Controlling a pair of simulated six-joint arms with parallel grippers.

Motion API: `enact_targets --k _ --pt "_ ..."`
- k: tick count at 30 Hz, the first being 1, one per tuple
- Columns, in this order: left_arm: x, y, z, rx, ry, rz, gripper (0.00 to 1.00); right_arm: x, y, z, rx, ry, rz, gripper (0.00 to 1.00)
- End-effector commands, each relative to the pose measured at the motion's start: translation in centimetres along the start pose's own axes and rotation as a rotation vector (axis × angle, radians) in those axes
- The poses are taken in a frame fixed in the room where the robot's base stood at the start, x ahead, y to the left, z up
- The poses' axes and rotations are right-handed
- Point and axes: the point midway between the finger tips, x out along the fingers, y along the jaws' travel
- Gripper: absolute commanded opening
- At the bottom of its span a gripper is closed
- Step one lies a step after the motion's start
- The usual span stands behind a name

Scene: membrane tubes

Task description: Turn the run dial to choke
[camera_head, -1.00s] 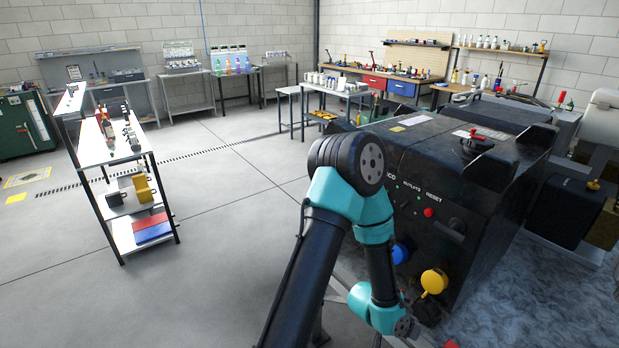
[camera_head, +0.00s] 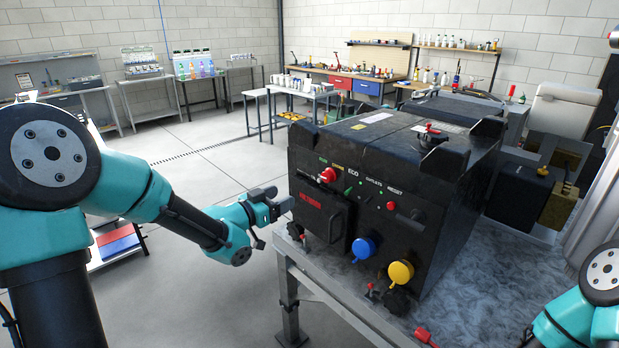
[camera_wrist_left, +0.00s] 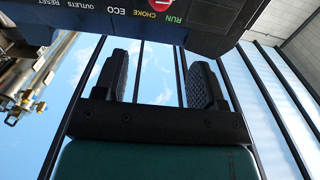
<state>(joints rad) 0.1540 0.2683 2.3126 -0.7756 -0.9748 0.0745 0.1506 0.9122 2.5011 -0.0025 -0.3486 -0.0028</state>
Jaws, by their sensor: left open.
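The run dial (camera_head: 328,174) is a small red knob at the upper left of the black machine's front panel, beside small coloured labels. My left gripper (camera_head: 283,202) is at the panel's left edge, lower than the dial and to its left, apart from it. In the left wrist view the two dark fingers of the left gripper (camera_wrist_left: 162,78) stand wide apart with nothing between them. RUN, CHOKE and ECO labels (camera_wrist_left: 150,14) show upside down beyond the fingertips there. Which mark the dial points to I cannot tell. My right gripper is out of view.
The machine (camera_head: 430,170) stands on a grey metal table (camera_head: 490,300). Below the dial are a black cover with red lettering (camera_head: 322,208), a blue knob (camera_head: 364,248) and a yellow knob (camera_head: 400,272). Floor to the left of the table is open.

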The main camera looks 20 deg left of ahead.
Motion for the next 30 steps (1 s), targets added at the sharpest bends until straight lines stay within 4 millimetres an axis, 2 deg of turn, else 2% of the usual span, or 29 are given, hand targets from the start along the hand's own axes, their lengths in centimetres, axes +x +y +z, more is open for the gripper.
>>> enact_targets --k 7,11,17,30 --pt "0.2 0.0 0.1 -0.001 -0.002 -0.001 0.64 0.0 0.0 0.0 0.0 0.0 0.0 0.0" --pt "1.1 0.0 0.1 -0.002 -0.003 0.0 0.64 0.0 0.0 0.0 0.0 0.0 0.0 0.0" --pt "3.7 0.0 0.2 -0.002 -0.002 0.001 0.64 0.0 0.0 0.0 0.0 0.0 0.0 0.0" --pt "11.2 0.0 0.2 -0.001 -0.002 0.001 0.64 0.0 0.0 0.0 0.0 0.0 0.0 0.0"
